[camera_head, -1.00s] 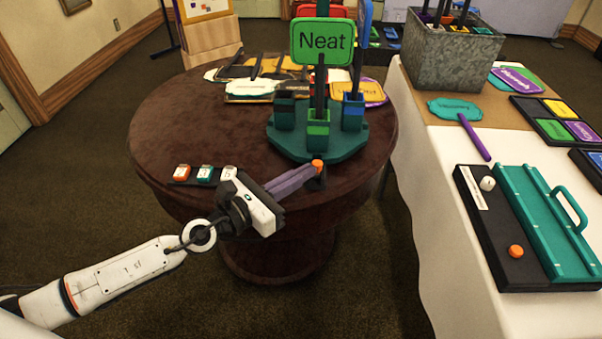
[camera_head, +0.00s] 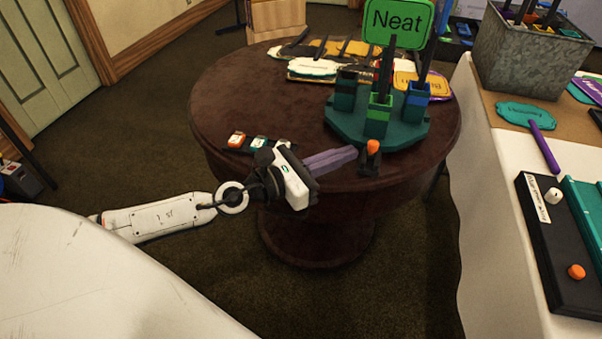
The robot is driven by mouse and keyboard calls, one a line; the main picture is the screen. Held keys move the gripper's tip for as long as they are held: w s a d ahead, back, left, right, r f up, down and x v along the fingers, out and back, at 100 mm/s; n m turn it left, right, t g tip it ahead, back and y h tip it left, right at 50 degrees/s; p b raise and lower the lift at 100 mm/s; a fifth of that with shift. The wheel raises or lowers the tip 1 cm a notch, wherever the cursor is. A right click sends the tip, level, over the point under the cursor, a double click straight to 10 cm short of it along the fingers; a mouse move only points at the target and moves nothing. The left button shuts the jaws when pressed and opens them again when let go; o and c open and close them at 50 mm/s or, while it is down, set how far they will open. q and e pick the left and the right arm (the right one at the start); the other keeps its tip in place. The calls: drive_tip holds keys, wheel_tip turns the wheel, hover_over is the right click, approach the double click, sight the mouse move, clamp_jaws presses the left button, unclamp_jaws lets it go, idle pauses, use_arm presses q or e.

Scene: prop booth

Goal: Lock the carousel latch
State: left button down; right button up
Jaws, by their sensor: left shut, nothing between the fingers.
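The teal carousel (camera_head: 345,128) stands on the round dark table, with several coloured holders on it. A green "Neat" sign (camera_head: 398,20) rises from the green holder (camera_head: 378,116). The latch, with an orange knob (camera_head: 373,146) on a dark base (camera_head: 369,166), sits at the table's front edge by the carousel's rim. My left gripper (camera_head: 354,153) is shut and empty. Its purple-grey fingertips point at the latch from the left and appear slightly apart from the knob. Whether the latch is locked I cannot tell. My right gripper is not in view.
A dark strip with orange and teal switches (camera_head: 237,139) lies on the round table (camera_head: 215,100) left of my gripper. Signs (camera_head: 315,68) lie at the back. A white-clothed table (camera_head: 490,240) with a metal bin (camera_head: 525,60) stands right.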

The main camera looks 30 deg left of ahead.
use_arm(q)
drive_tip(key=b+v, duration=0.5)
drive_tip(key=v, duration=0.5)
drive_tip(key=shift+s, duration=0.3)
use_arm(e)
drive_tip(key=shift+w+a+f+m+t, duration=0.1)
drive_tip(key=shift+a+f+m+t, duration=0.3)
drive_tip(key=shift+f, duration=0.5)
use_arm(q)
drive_tip(key=shift+f, duration=0.1)
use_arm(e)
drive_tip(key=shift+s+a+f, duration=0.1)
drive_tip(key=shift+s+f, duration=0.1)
